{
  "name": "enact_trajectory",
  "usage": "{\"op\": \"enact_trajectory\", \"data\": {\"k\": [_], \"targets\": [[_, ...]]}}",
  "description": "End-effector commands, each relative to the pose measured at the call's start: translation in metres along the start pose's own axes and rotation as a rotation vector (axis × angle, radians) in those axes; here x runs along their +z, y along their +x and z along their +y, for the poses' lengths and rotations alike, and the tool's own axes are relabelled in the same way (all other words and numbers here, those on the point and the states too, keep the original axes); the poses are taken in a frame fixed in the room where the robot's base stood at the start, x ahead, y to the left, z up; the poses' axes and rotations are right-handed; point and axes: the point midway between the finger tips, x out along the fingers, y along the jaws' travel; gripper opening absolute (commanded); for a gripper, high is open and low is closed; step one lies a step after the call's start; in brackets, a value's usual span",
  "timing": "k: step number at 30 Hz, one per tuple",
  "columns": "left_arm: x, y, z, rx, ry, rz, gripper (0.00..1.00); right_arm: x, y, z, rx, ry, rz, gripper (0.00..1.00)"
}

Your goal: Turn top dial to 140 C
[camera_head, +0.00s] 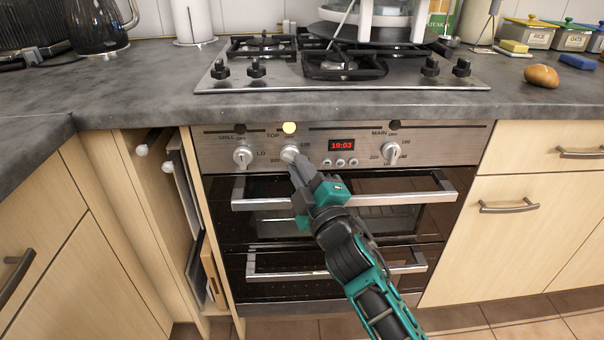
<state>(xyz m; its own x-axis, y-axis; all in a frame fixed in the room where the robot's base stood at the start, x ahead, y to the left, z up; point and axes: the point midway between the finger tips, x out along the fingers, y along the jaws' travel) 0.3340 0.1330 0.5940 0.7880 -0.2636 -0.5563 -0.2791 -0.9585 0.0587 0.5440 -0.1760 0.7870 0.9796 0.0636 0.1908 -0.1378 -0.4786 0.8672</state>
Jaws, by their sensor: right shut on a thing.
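The top dial (289,154) is a round silver knob under the label TOP on the oven's control panel. A yellow light (289,128) glows above it. My right gripper (293,160) reaches up from the lower right and is shut on the top dial. The fingers cover the dial's lower part, so its exact setting cannot be read. My left gripper is not in view.
The grill dial (242,157) is left of the top dial, the main dial (391,151) far right. A red clock display (341,145) reads 19:03. The upper oven handle (408,199) passes behind my right arm. A gas hob (340,72) is above.

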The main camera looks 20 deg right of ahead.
Motion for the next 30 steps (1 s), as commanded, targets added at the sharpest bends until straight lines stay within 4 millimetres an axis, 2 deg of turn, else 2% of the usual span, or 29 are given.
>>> {"op": "enact_trajectory", "data": {"k": [10,11,19,26,30], "targets": [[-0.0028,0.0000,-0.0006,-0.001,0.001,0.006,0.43,-0.0001,0.0004,0.0006,0.002,0.003,-0.001,0.00],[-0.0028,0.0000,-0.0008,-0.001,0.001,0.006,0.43,-0.0001,0.0004,0.0006,0.002,0.003,-0.001,0.14],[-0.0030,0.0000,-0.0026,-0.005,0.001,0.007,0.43,-0.0002,0.0003,0.0004,0.001,0.002,0.000,0.38],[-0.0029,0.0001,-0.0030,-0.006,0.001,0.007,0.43,-0.0002,-0.0004,0.0001,0.001,0.002,0.000,0.38],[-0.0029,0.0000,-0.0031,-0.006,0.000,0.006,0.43,-0.0001,-0.0086,-0.0002,0.000,0.003,-0.001,0.38]]}}
